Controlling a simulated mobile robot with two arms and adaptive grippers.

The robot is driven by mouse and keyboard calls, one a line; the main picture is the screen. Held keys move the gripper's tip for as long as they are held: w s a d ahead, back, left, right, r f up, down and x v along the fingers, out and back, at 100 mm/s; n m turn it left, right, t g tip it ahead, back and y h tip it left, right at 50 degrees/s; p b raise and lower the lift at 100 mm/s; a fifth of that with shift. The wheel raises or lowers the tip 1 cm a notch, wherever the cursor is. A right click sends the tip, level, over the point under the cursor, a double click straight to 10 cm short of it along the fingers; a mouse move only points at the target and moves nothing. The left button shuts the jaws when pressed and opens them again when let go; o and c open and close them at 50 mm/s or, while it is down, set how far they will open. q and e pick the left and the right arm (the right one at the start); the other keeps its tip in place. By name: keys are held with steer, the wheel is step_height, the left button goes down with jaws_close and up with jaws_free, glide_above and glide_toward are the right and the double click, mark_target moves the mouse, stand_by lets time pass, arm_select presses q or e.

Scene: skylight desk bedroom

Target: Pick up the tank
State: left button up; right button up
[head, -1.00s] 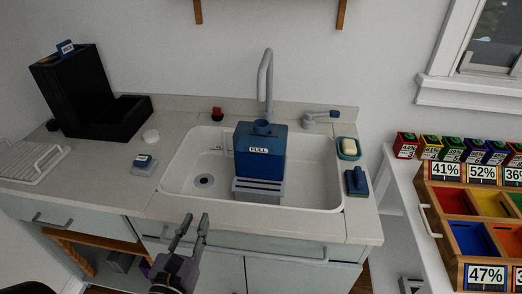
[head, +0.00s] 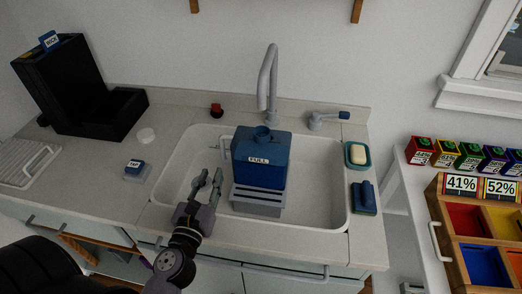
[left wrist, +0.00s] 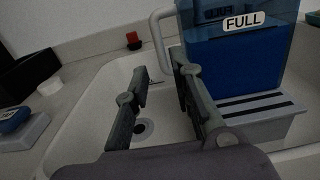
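The tank (head: 259,160) is a blue box with a round cap on top and a white "FULL" label. It stands upright on a grey slatted stand (head: 257,201) in the white sink. In the left wrist view the tank (left wrist: 235,60) is at the upper right, see-through with blue inside. My left gripper (head: 208,178) is over the sink's front left part, just left of the tank and apart from it. Its two fingers (left wrist: 160,85) are spread with nothing between them. My right gripper is not in view.
The grey faucet (head: 268,85) rises behind the tank. A soap dish (head: 357,154) and a blue block (head: 364,197) lie on the right counter. A blue "TAP" button (head: 135,168) and a black box (head: 70,90) are on the left. Coloured bins (head: 480,220) stand at far right.

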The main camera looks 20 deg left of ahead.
mark_target(222, 148)
arm_select(q)
steer(key=p+x, duration=0.1)
steer(key=x, duration=0.4)
steer(key=shift+w, duration=0.1)
steer(key=shift+w+a, duration=0.15)
steer(key=shift+w, duration=0.35)
steer(key=shift+w+r+p, duration=0.1)
steer(key=shift+w+p, duration=0.15)
steer(key=shift+p, duration=0.2)
steer(key=x, duration=0.1)
steer(key=p+x, duration=0.1)
steer(key=x, duration=0.1)
steer(key=shift+w+a+r, duration=0.15)
steer(key=shift+w+r, duration=0.15)
steer(key=shift+r, duration=0.05)
steer(key=shift+w+a+f, duration=0.1)
steer(key=shift+w, duration=0.45)
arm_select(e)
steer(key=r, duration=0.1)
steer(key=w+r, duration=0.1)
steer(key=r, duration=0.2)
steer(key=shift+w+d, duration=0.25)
arm_select(q)
steer(key=shift+c, duration=0.2)
jaws_close()
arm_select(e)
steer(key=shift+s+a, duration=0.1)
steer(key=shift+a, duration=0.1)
